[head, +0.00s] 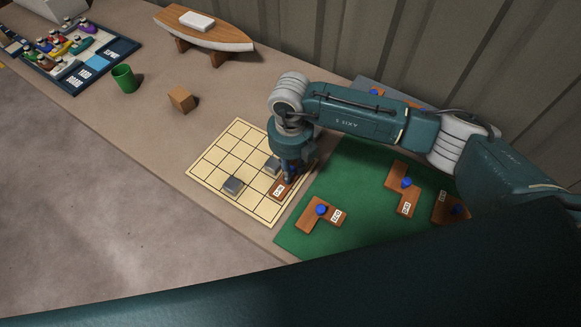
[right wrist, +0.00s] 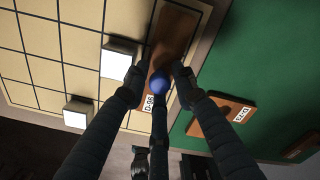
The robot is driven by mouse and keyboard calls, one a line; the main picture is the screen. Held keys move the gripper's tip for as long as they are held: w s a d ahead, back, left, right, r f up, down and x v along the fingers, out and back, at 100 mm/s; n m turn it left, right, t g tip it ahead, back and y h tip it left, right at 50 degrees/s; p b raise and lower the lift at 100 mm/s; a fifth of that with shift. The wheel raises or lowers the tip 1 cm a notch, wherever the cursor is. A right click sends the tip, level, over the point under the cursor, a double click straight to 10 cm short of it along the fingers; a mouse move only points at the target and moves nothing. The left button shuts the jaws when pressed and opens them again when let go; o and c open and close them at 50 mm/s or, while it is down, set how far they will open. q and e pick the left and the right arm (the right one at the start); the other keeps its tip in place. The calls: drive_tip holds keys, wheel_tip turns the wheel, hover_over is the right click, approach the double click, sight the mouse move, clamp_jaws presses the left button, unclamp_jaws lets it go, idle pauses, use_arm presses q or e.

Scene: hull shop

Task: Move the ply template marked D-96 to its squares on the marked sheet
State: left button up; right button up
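The brown ply template D-96 (head: 277,194) lies on the right edge column of the marked sheet (head: 222,160), near the green mat. In the right wrist view template D-96 (right wrist: 174,38) is a long bar with a blue knob and sits inside the sheet's border. My right gripper (head: 290,174) is down over it. In the right wrist view its fingers (right wrist: 159,76) stand around the knob, with small gaps visible at the two side fingers, so it looks open. The far end of the template is partly hidden by my gripper in the head view. My left gripper is out of view.
Two grey blocks (head: 233,186) (head: 272,165) sit on the sheet. Other knobbed templates (head: 312,218) (head: 398,179) lie on the green mat (head: 345,180). A wooden cube (head: 183,99), green cup (head: 124,79) and boat model (head: 205,35) stand farther left.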

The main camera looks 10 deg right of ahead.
drive_tip(key=shift+r, duration=0.25)
drive_tip(key=shift+w+r, duration=0.1)
drive_tip(key=shift+r, duration=0.15)
wheel_tip(320, 180, up, 11)
drive_tip(key=b, duration=0.3)
drive_tip(key=shift+r, duration=0.15)
